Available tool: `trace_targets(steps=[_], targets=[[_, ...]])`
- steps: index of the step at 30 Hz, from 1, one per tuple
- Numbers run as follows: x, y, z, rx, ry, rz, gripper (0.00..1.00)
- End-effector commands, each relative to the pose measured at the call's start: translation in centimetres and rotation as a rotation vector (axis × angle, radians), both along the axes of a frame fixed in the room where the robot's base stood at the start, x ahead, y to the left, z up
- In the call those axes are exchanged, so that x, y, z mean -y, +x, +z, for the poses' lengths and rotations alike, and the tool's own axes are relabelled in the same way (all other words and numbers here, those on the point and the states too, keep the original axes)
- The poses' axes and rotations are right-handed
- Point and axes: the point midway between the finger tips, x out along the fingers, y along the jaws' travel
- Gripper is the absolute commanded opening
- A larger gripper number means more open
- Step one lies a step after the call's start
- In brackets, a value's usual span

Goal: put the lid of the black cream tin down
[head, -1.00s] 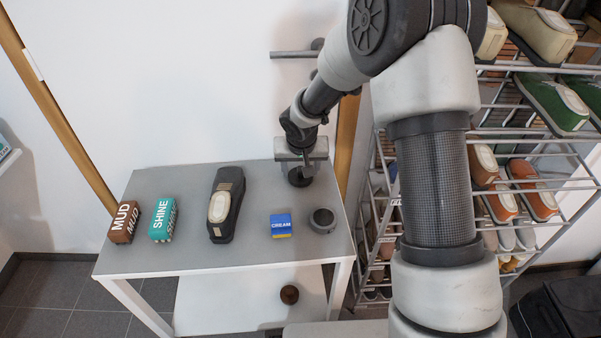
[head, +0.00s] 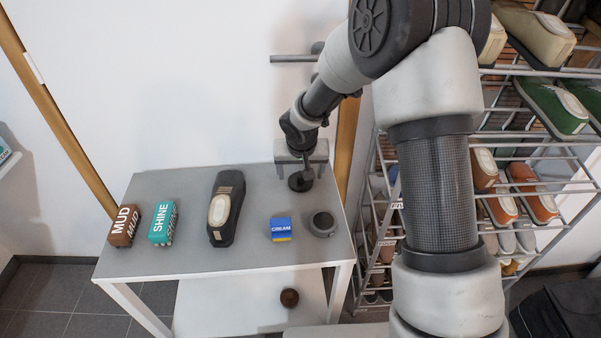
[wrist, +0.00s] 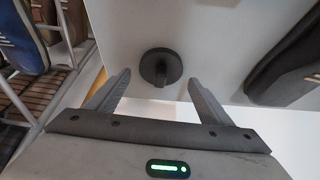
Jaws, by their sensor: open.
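The lid (head: 300,182) is a dark round disc with a raised knob, lying on the grey table near its back right corner. It also shows in the wrist view (wrist: 161,67), flat on the table top. My gripper (head: 303,168) is just over it, with its two fingers (wrist: 158,84) spread wide on either side of the knob and touching nothing that I can see. The black cream tin (head: 323,224) is a dark round pot that stands on the table in front of the lid, to its right.
A shoe rack (head: 480,150) stands to the right.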

Motion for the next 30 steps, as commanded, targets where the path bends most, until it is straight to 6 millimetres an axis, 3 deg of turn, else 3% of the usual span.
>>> trace_targets(steps=[6,12,23,26,30], targets=[[0.0,-1.8,4.9,0.004,0.000,0.000,0.74],[0.0,-3.3,8.3,0.002,0.000,-0.001,0.74],[0.2,-4.3,10.5,0.002,-0.004,-0.001,0.74],[1.3,-5.1,12.3,0.012,-0.020,-0.006,0.74],[4.5,-7.9,17.2,0.037,-0.065,-0.021,0.74]])
